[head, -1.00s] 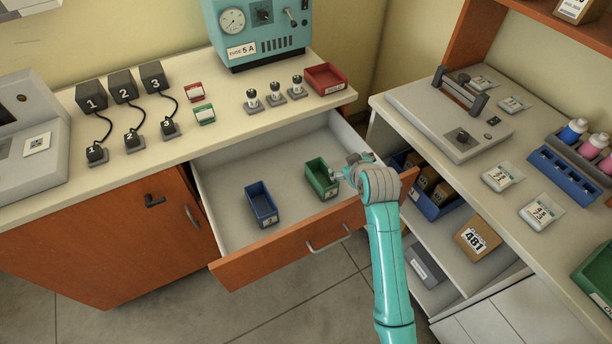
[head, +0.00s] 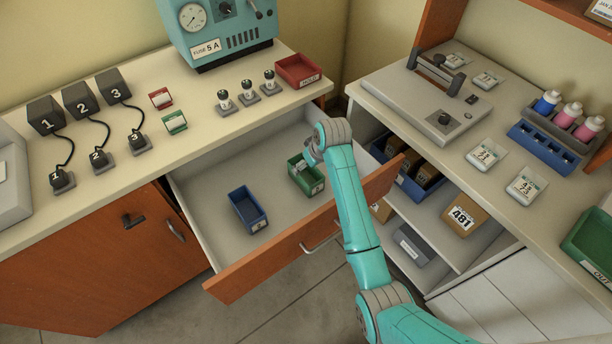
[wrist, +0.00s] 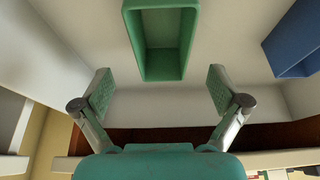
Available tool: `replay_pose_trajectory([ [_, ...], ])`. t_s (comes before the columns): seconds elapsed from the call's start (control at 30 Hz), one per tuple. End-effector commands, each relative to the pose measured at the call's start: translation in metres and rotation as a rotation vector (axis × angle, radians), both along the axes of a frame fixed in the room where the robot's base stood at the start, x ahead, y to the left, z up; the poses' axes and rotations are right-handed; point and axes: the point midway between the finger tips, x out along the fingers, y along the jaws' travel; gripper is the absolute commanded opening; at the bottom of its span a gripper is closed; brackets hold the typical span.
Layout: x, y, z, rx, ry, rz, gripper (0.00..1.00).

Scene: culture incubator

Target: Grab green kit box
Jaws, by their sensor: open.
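The green kit box (head: 307,181) sits in the open drawer, right of a blue box, and looks empty. My gripper (head: 311,158) is above it at its far side, and my arm hides part of that area. In the wrist view the green box (wrist: 162,50) is at top centre, beyond the fingertips. My gripper (wrist: 160,90) is open, with one finger on each side of the box's line, and nothing is between the fingers.
The blue box (head: 248,210) lies left in the same drawer (head: 215,175); it shows in the wrist view too (wrist: 292,42). The drawer's orange front (head: 290,245) is nearest me. A counter with plugs, switches and a red tray (head: 299,69) stands behind. Shelves are at right.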

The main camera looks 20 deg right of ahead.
Motion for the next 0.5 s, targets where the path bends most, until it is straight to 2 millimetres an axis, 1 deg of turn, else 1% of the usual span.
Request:
replay_pose_trajectory([
  [0.17,0.003,0.002,-0.010,-0.001,0.001,0.001,0.98],
  [0.4,0.011,0.007,-0.042,-0.001,0.001,0.001,0.98],
  [0.5,0.015,0.008,-0.050,-0.002,-0.001,0.001,0.98],
])
